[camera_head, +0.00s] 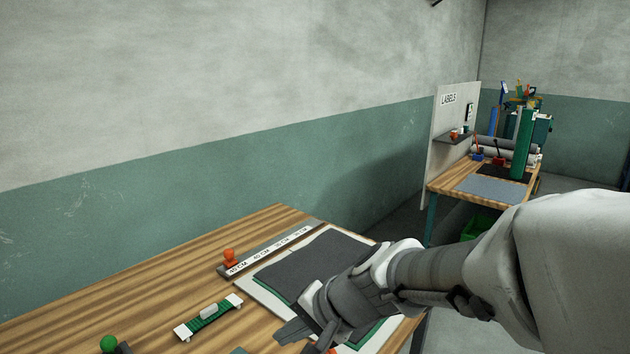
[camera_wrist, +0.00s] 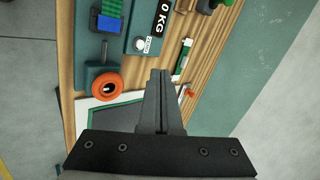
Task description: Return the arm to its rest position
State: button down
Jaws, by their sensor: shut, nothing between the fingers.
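My arm (camera_head: 440,272) reaches in from the right of the head view, stretched out over the wooden work table (camera_head: 130,276). My gripper (camera_head: 290,333) is at its end, above the near edge of a dark sheet (camera_head: 320,262) on a white board. In the wrist view my gripper (camera_wrist: 160,75) points over the table, its two fingers together and nothing between them. Whether the fingertips touch anything cannot be told.
A measuring strip (camera_head: 262,254) with an orange knob (camera_head: 229,256) lies behind the sheet. A green-and-white strap piece (camera_head: 208,317) lies left. The wrist view shows an orange ring (camera_wrist: 107,87) and a 0 KG plate (camera_wrist: 157,22). A second bench (camera_head: 490,188) stands far right.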

jog(key=s+d+r+n+h, duration=0.2)
jog(key=s+d, duration=0.4)
jog(key=d, duration=0.3)
jog(key=s+d+r+n+t+h, duration=0.1)
jog(key=s+d+r+n+h, duration=0.2)
jog(key=s+d, duration=0.3)
jog(key=d+r+h, duration=0.1)
jog(key=d, duration=0.2)
jog(key=shift+d+n+h, duration=0.2)
jog(key=shift+n+h, duration=0.1)
jog(key=shift+h, duration=0.1)
